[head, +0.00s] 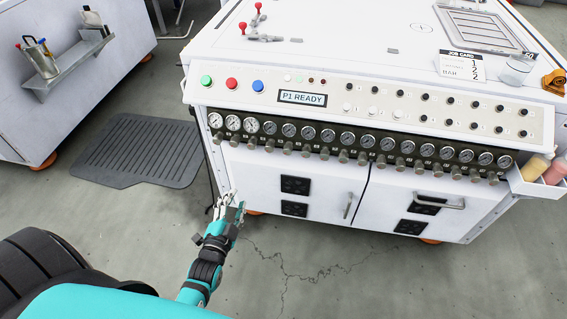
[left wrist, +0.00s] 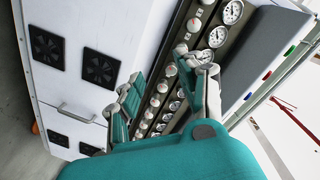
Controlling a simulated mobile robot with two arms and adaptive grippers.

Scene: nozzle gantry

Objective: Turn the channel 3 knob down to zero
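A row of small grey knobs (head: 325,153) runs under a row of round gauges (head: 308,132) along the front of the white console. Channel numbers are too small to read, so I cannot tell which knob is channel 3. The gauges and knobs also show in the left wrist view, where a white-faced gauge (left wrist: 217,37) is near the top. My left gripper (head: 231,203) is below the left end of the knob row, in front of the cabinet face. In the left wrist view its fingers (left wrist: 160,70) are apart, with knobs visible beyond them and nothing held. My right gripper is not in view.
Above the gauges are green, red and blue buttons (head: 231,83) and a display (head: 302,98) reading "P1 READY". A tray with bottles (head: 537,166) juts from the console's right end. Cabinet handles (head: 348,205) stick out below. A black mat (head: 138,150) lies on the floor left.

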